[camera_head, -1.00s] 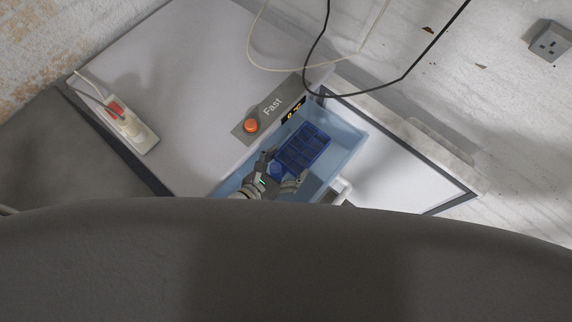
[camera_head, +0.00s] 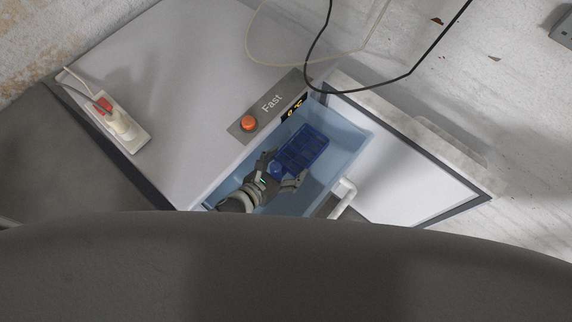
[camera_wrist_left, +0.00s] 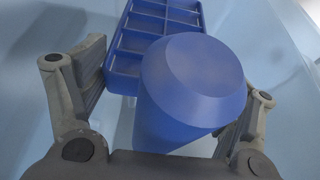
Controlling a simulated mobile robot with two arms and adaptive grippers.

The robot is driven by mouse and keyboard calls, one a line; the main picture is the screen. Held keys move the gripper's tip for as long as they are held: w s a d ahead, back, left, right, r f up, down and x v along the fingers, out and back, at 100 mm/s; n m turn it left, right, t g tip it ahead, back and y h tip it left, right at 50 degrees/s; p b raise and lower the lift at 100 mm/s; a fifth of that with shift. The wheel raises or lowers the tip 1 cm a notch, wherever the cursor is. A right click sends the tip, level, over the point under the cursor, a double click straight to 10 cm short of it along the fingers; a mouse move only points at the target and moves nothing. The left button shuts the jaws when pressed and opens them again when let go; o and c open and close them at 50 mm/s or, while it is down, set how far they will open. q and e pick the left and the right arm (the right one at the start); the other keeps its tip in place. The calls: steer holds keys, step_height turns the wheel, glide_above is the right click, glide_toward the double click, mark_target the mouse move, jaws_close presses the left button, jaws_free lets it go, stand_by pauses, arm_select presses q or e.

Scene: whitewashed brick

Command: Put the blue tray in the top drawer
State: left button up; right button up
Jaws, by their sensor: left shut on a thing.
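The blue tray (camera_head: 303,147) is a dark blue compartmented tray with a thick round handle at its near end. It lies within the outline of the open light-blue drawer (camera_head: 345,141); I cannot tell whether it touches the drawer's floor. My left gripper (camera_head: 281,172) is shut on the tray's handle. In the left wrist view the handle (camera_wrist_left: 190,85) sits between the two fingers, and the compartments of the tray (camera_wrist_left: 150,30) extend beyond it. My right gripper is not in view.
A white freezer-like cabinet top (camera_head: 190,80) bears an orange knob (camera_head: 249,123) and the word "Fast". A power strip (camera_head: 122,125) lies on it at left. An open white door (camera_head: 400,160) with a white handle (camera_head: 343,198) stands right of the drawer. Cables hang above.

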arm_select(q)
steer(key=shift+f+b, duration=0.6)
steer(key=shift+f, duration=0.05)
steer(key=o, duration=1)
steer(key=shift+c, duration=0.2)
steer(key=shift+r, duration=0.2)
steer(key=shift+r+p, duration=0.25)
steer(key=shift+p, duration=0.2)
steer(key=shift+r+p, duration=0.45)
steer(key=shift+r, duration=0.05)
steer(key=b+v, duration=0.1)
steer(key=v, duration=1)
steer(key=shift+s+a, duration=0.3)
steer(key=shift+s, duration=0.1)
